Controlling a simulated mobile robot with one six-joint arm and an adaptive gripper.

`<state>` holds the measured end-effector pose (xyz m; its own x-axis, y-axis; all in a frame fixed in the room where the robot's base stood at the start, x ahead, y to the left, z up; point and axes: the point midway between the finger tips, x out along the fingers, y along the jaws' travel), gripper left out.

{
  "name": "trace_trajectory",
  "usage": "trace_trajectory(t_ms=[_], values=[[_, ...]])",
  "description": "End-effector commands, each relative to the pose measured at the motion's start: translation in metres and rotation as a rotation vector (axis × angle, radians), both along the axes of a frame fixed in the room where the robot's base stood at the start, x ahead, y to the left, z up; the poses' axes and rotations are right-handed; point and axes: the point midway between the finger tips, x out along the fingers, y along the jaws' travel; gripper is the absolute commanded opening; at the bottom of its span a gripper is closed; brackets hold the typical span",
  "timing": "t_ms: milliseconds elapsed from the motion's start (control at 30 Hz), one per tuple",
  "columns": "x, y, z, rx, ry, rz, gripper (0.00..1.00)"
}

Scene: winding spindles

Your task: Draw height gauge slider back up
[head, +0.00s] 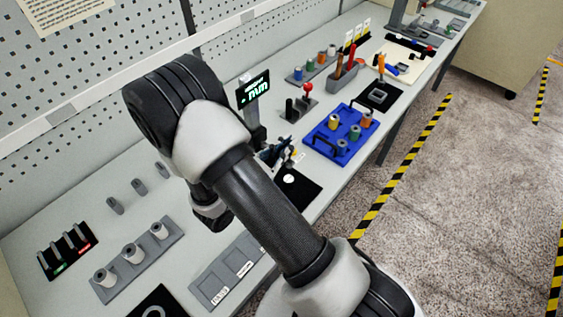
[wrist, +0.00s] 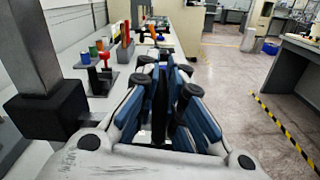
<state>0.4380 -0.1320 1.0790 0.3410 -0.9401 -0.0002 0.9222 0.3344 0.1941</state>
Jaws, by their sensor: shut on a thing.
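The height gauge (head: 253,100) stands on the bench, its lit green display at the top of a dark upright column. My arm hides part of its lower half in the head view. In the wrist view the grey column (wrist: 28,50) rises at the left, with a black block (wrist: 45,108) around it. My gripper (head: 277,153) is low beside the gauge, above a black mat (head: 300,188) with a small white disc on it. In the wrist view my gripper (wrist: 163,88) has its blue-padded fingers close about a narrow dark piece, seemingly the slider; its join to the column is hidden.
A blue tray (head: 325,146) with several spools lies right of the gauge. A stand with a red knob (head: 308,88) is behind it. A grey tray (head: 228,272) and a spindle rack (head: 133,255) lie at the left front. The bench's front edge is close to my gripper.

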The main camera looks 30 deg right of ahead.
Motion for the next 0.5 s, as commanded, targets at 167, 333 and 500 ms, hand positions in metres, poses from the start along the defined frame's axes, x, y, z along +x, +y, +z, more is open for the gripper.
trace_trajectory(t_ms=[167,333,500], values=[[0.001,0.0,0.014,-0.001,-0.004,0.002,0.0],[0.001,0.0,0.024,-0.001,-0.004,0.002,0.0],[0.001,0.0,0.035,-0.001,-0.004,0.002,0.0]])
